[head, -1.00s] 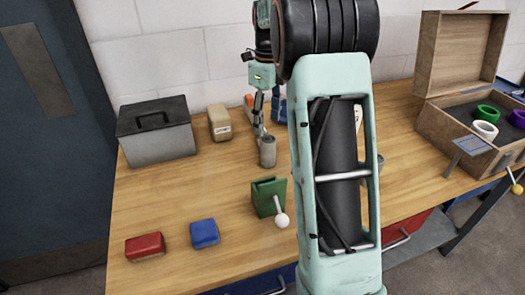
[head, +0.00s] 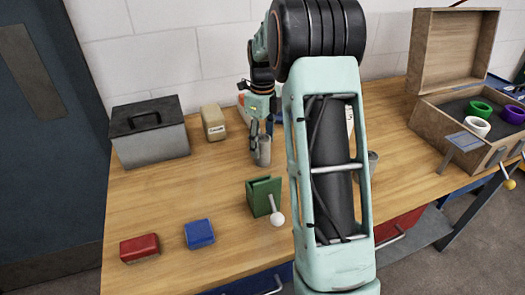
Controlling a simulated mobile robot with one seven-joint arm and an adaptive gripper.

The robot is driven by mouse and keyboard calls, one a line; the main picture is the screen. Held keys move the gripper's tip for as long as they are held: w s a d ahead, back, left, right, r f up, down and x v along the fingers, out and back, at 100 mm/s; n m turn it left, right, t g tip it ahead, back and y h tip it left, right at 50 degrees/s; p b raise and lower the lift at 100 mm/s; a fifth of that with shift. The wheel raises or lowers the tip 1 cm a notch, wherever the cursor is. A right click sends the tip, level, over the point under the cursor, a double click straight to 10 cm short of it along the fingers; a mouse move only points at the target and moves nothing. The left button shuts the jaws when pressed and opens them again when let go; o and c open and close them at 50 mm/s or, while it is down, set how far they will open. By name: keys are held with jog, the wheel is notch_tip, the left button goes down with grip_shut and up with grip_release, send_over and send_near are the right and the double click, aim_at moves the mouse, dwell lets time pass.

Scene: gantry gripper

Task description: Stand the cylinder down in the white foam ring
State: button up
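A grey cylinder (head: 264,151) stands upright on the wooden table, behind the green block. My gripper (head: 260,142) is low at the cylinder, with one finger along its left side. The other finger is hard to make out, so I cannot tell whether the gripper is closed on it.
A green block (head: 262,196) with a white-knobbed lever, a blue block (head: 200,233) and a red block (head: 140,247) are in front. A grey case (head: 150,138) and a beige box (head: 213,122) stand behind. Another grey object (head: 372,161) is partly hidden by my arm.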

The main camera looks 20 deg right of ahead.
grip_shut()
jog(key=shift+r, duration=0.2)
